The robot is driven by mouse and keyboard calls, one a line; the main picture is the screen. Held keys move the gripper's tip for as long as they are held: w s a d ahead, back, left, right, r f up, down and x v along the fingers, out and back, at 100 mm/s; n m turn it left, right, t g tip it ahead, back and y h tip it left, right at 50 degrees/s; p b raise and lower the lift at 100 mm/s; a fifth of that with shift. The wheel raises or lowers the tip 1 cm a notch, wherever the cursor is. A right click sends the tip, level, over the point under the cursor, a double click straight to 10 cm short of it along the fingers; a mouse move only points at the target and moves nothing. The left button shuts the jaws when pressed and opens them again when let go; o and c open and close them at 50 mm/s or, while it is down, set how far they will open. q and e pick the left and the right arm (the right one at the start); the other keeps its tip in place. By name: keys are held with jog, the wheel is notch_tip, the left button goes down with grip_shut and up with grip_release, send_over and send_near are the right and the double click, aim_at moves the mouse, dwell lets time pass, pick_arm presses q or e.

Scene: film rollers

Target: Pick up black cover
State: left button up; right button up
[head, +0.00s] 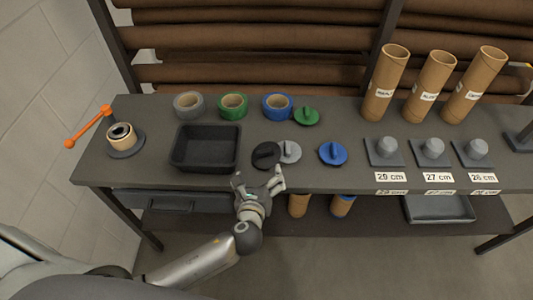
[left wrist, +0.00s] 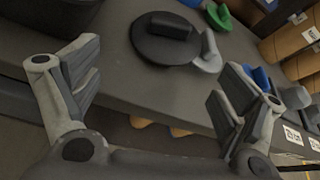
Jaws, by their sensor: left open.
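The black cover (head: 266,155) is a round disc with a raised bar handle, lying near the table's front edge in the head view. It also shows at the top of the left wrist view (left wrist: 165,40), beyond my fingers. A grey cover (head: 290,151) lies right against its right side. My left gripper (head: 260,181) is open and empty, just in front of the black cover and the table edge. In the left wrist view its two fingers (left wrist: 150,85) are spread wide, with the cover ahead between them and not touched. My right gripper is not in view.
A black tray (head: 206,168) stands left of the black cover. A blue cover (head: 333,153) and a green cover (head: 306,116) lie to the right. Tape rolls (head: 233,106) stand behind. Cardboard tubes (head: 429,85) and grey holders (head: 431,152) fill the right side.

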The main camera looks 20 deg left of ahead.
aim_at(264, 153)
pick_arm(q)
jog(key=w, duration=0.3)
jog(key=shift+w+a, duration=0.15)
jog(key=shift+a, duration=0.15)
jog(key=w, duration=0.2)
jog(key=w+p, duration=0.1)
jog(key=w, duration=0.1)
jog(key=shift+a+r, duration=0.1)
jog(key=shift+a, duration=0.3)
jog(key=shift+w+a+f, duration=0.1)
jog(key=shift+w+f, duration=0.25)
jog(key=shift+w, duration=0.25)
jog(key=shift+s, duration=0.1)
jog(key=c, duration=0.8)
jog(key=shift+r, duration=0.1)
